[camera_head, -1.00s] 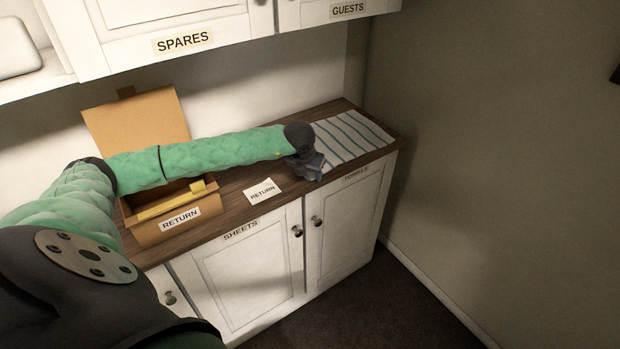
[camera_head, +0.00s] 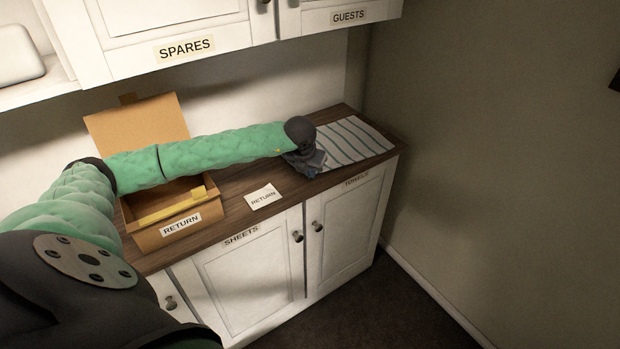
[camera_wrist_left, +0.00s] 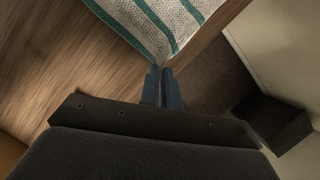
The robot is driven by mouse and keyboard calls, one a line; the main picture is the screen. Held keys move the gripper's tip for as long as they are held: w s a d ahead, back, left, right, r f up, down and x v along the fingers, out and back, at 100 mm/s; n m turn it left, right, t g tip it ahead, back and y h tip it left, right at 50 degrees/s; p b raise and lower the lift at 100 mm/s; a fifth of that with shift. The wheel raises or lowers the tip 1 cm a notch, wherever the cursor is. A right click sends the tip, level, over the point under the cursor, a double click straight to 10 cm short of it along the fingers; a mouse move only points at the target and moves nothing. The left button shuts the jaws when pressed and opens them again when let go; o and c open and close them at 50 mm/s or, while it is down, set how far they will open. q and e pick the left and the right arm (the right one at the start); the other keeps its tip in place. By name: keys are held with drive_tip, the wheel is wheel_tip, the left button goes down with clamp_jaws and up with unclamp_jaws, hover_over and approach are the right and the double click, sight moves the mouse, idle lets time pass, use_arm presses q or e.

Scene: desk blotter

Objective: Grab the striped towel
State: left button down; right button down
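The striped towel (camera_head: 350,141) is white with green-grey stripes and lies flat at the right end of the wooden counter. My left gripper (camera_head: 312,165) is at its near left corner, low by the counter's front edge. In the left wrist view the towel (camera_wrist_left: 160,22) narrows to a corner at the fingertips. There the left gripper's fingers (camera_wrist_left: 162,78) are close together, with the corner pinched between their tips. The very tip of the corner is hidden by the fingers. My right gripper is not in view.
An open cardboard box (camera_head: 150,236) labelled RETURN stands on the counter (camera_head: 233,185) to the left, under my left arm. A white RETURN card (camera_head: 263,196) lies between box and gripper. Upper cabinets (camera_head: 160,25) hang above; a wall (camera_head: 480,150) is on the right.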

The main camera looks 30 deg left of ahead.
use_arm(q)
wheel_tip(320, 180, up, 9)
drive_tip(key=p, duration=0.1)
idle(0.4)
